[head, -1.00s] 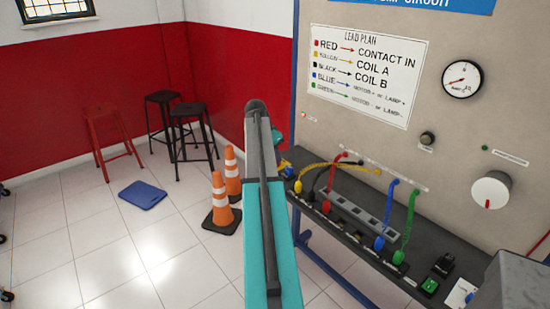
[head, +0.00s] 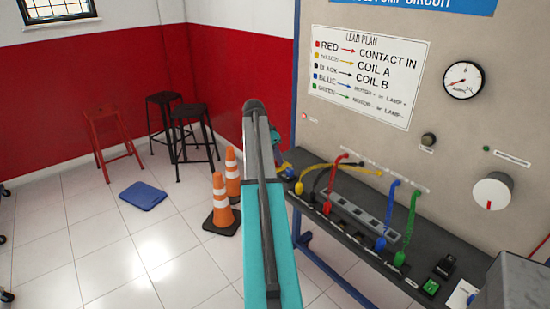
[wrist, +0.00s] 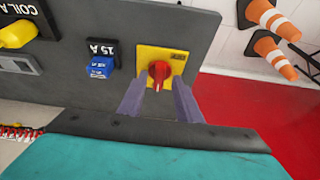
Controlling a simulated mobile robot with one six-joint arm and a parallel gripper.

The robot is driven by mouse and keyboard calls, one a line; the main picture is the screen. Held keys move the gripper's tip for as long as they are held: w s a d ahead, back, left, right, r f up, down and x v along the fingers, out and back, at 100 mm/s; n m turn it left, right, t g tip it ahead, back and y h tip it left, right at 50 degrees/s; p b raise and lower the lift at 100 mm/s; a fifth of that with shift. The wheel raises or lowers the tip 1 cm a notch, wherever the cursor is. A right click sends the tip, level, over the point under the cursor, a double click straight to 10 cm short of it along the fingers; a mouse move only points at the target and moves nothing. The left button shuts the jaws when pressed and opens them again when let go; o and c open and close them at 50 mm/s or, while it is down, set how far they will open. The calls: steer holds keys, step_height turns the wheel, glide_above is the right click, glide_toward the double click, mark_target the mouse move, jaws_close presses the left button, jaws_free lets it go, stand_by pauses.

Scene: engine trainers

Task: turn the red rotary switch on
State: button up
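The red rotary switch (wrist: 159,72) sits on a square yellow plate (wrist: 173,56) at the end of a dark grey panel, in the wrist view. Its red handle looks roughly in line with my fingers. My gripper (wrist: 159,91) is open, with one purple finger on each side just below the handle. A gap shows between each finger and the handle, and I cannot tell how far the tips reach in depth.
A blue 15 A breaker (wrist: 100,67) sits left of the switch, with a yellow plug (wrist: 17,34) beyond it. Coloured leads run along the bench (head: 418,274) under the panel with a gauge (head: 463,80). Orange cones (head: 221,205) and stools stand on the floor.

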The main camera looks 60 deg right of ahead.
steer(key=shift+r, duration=0.15)
steer(key=b+v, duration=0.2)
steer(key=v, duration=1.1)
steer(key=shift+a+r, duration=0.2)
steer(key=shift+r, duration=0.05)
steer(key=shift+w, duration=0.1)
stand_by(0.4)
